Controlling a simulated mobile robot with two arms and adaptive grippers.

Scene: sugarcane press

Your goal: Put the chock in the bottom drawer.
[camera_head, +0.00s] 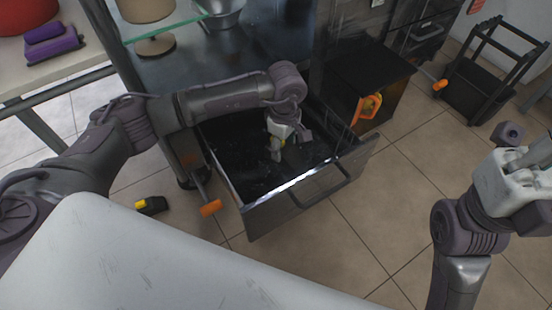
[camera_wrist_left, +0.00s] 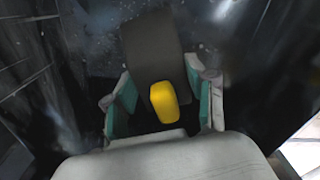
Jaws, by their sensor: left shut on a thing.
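The chock (camera_wrist_left: 152,48) is a dark grey block with a yellow part, seen in the left wrist view between my left gripper's fingers. My left gripper (camera_wrist_left: 162,88) is shut on it, with a green-lined finger on each side. In the head view my left gripper (camera_head: 277,150) reaches down inside the open bottom drawer (camera_head: 298,207). The chock is mostly hidden there; only a bit of yellow shows by the fingers. My right gripper (camera_head: 520,172) is over the floor at the right edge, and its fingers are not clear.
Another black and yellow block (camera_head: 152,205) lies on the floor left of the drawer. An orange-handled bar (camera_head: 210,207) sticks out beside the drawer. A dark box with an orange item (camera_head: 368,107) stands to its right. Tiled floor in front is mostly clear.

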